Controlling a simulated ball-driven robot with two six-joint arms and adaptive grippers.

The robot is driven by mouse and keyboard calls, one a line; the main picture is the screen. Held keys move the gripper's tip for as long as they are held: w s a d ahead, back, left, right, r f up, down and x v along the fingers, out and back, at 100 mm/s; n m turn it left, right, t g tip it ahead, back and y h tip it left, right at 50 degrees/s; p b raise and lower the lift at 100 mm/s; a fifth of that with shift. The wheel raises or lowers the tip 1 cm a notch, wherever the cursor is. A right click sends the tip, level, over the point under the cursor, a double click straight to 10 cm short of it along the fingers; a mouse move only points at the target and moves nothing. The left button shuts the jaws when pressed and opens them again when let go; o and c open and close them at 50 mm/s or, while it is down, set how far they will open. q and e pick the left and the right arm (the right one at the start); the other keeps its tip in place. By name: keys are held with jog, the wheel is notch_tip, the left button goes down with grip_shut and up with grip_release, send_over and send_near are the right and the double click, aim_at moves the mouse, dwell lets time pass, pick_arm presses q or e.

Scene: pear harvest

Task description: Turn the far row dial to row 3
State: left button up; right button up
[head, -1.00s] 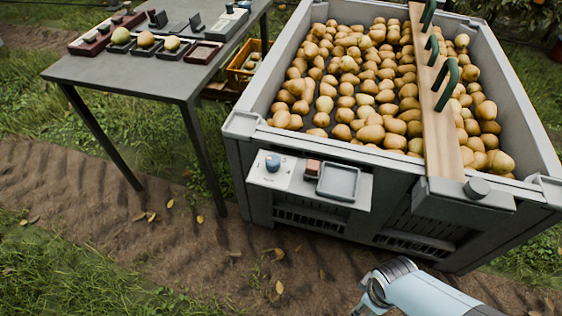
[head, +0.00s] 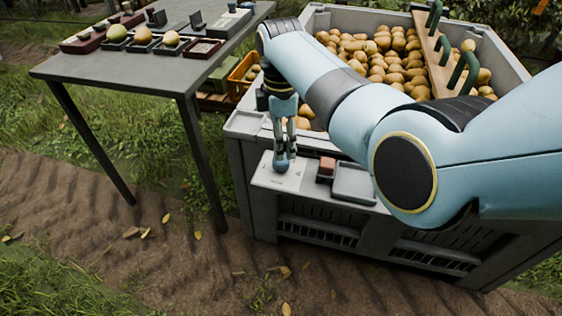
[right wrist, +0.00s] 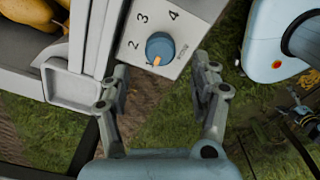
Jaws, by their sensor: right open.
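The row dial is a round blue knob (head: 281,164) on a pale panel (head: 268,180) at the bin's near left. In the right wrist view, the knob (right wrist: 160,48) has an orange pointer mark at its lower edge, turned away from the printed 2, 3 and 4. The 3 is at its upper left. My right gripper (head: 284,152) points down over the knob. In the right wrist view, the open fingers (right wrist: 160,66) stand on either side of the knob, with gaps between.
A large grey bin (head: 243,123) full of pears has a wooden divider with green handles. A small reddish block (head: 327,165) and a grey tray (head: 355,183) sit right of the dial. A grey table (head: 110,68) with pears in small trays stands left.

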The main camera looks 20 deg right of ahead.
aim_at(281, 164)
notch_tip(281, 164, down, 5)
jog(key=shift+b, duration=0.85)
jog(key=shift+f, duration=0.45)
jog(key=c, duration=1.2)
